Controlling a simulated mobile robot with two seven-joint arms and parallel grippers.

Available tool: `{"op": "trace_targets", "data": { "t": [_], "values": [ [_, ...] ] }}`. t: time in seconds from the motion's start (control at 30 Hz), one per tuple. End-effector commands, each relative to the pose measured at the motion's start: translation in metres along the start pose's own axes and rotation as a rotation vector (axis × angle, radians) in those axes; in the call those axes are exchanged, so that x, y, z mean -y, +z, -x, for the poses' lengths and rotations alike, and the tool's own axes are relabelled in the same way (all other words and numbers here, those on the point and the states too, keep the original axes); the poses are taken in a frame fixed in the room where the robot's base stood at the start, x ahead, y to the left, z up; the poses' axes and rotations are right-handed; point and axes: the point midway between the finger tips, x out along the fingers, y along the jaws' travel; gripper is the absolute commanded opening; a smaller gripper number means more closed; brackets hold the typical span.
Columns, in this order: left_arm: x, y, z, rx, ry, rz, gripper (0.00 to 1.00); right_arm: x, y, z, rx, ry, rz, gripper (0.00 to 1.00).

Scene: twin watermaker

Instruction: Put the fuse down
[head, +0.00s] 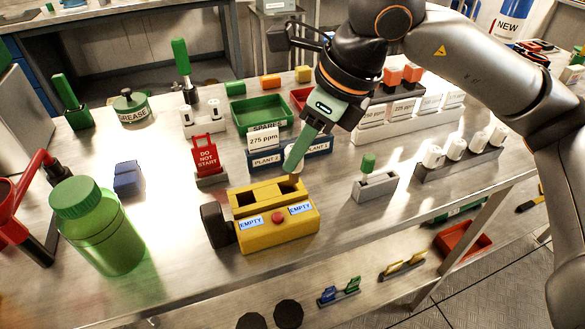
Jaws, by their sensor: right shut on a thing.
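My right gripper (295,163) reaches down from the upper right to the back right of a yellow two-slot box (278,235). It is shut on the fuse, which is mostly hidden by the fingers; only a small tan bit shows at their tips, by the right slot. I cannot tell whether it touches the box. The box has two blue-white EMPTY labels, a red button and a black round knob on its left side. My left gripper is not in view.
Behind the box stand the PLANT label holder (266,160) and a green SPARES tray (262,113). A red DO NOT START tag (205,153) stands left. A green bottle (98,230) stands front left.

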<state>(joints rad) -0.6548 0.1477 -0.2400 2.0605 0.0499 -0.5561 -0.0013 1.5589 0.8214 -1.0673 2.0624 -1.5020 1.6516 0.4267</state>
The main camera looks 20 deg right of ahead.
Motion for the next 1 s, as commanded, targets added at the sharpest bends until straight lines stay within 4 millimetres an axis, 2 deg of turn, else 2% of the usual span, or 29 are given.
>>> {"op": "trace_targets", "data": {
  "t": [0.27,0.43,0.63,0.67,0.9,1.0],
  "values": [
    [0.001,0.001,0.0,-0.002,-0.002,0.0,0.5,0.001,0.006,-0.022,-0.001,0.0,0.0,0.0],
    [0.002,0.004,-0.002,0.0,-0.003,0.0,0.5,0.002,-0.005,-0.045,-0.001,0.0,-0.001,0.0],
    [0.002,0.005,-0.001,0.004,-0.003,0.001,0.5,0.001,-0.006,-0.046,0.0,0.0,0.0,0.0],
    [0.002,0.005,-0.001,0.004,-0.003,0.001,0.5,0.001,-0.006,-0.047,0.0,0.0,0.0,0.32],
    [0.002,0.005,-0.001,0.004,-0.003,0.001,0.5,0.001,-0.006,-0.046,0.0,0.0,0.0,0.59],
    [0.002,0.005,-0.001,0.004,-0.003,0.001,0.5,0.001,-0.006,-0.046,0.0,0.0,0.0,0.61]
  ]
}}
